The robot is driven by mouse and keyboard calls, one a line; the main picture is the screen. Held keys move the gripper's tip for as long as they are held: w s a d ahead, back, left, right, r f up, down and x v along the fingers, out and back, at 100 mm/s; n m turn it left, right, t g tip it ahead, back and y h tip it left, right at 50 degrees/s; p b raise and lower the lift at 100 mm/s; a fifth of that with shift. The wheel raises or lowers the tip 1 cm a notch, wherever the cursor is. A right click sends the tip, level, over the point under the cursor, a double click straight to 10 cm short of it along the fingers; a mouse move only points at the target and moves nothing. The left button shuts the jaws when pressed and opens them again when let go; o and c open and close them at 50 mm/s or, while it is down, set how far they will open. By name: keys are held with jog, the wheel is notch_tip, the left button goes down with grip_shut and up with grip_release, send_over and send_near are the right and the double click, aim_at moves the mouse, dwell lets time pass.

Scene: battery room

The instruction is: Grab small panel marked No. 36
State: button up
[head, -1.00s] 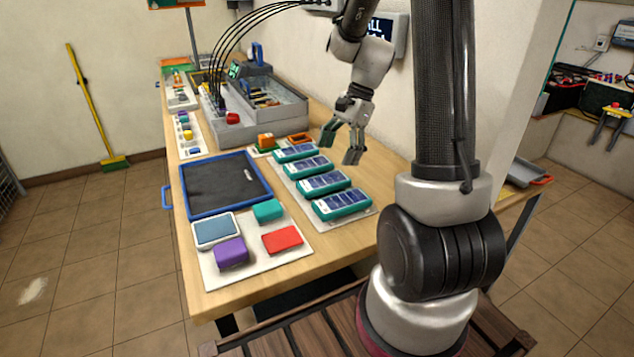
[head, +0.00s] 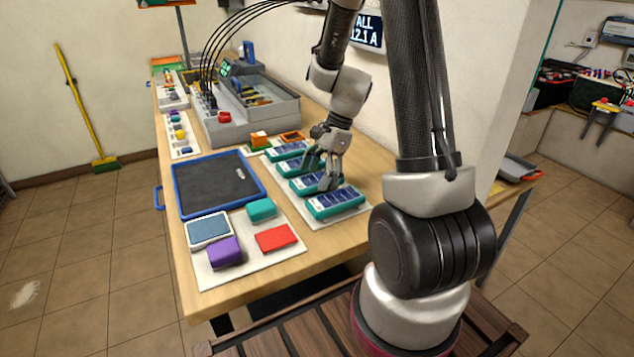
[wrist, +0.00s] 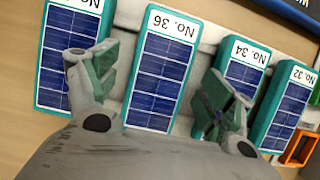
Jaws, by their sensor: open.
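The small panel marked No. 36 (wrist: 160,68) is a teal-edged tile with blue solar cells and a white label, seen in the wrist view between my two fingers. My gripper (wrist: 155,92) is open and empty, with one finger on each long side of it. Whether the fingers touch it, I cannot tell. In the head view No. 36 (head: 303,186) is the second panel from the near end, partly hidden by my gripper (head: 319,177). Panel No. 34 (wrist: 238,72) lies to its right in the wrist view; a panel with a cut-off number (wrist: 66,42) lies to its left.
Panel No. 32 (wrist: 289,105) lies beyond No. 34, close to an orange frame (wrist: 300,148). In the head view, a blue-rimmed tray (head: 178,214) and a white mat (head: 262,264) with colored blocks are left of the panels. A grey case (head: 283,112) stands farther back.

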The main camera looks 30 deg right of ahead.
jog(key=c, duration=1.2)
